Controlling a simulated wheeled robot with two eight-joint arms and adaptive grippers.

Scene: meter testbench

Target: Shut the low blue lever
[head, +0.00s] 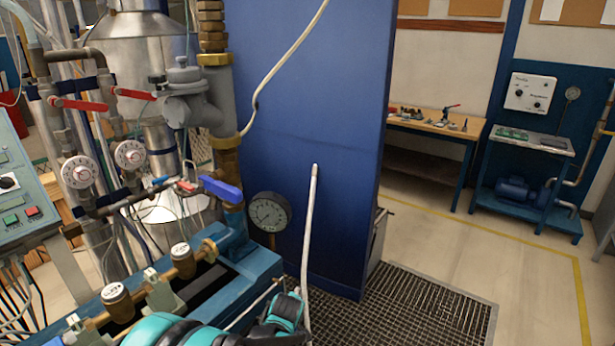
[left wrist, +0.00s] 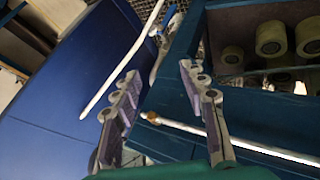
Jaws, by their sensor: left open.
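A blue lever (head: 220,188) sits on top of the vertical pipe left of the round gauge in the head view. A smaller blue-tipped handle (head: 160,180) is to its left. In the left wrist view, a small blue handle (left wrist: 172,20) shows beyond the fingertips, near a white hose; I cannot tell whether it is the low blue lever. My left gripper (left wrist: 160,70) is open and empty, its two fingers spread, apart from that handle. In the head view, only my teal and black left arm shows clearly at the bottom. My right gripper is not in view.
A blue panel (head: 310,120) stands behind the bench, with a white hose (head: 310,230) in front. A gauge (head: 269,212), red levers (head: 80,104) and the teal bench frame (left wrist: 175,65) are close by. A thin metal rod (left wrist: 260,147) crosses near my right finger. Floor grating (head: 420,310) is clear.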

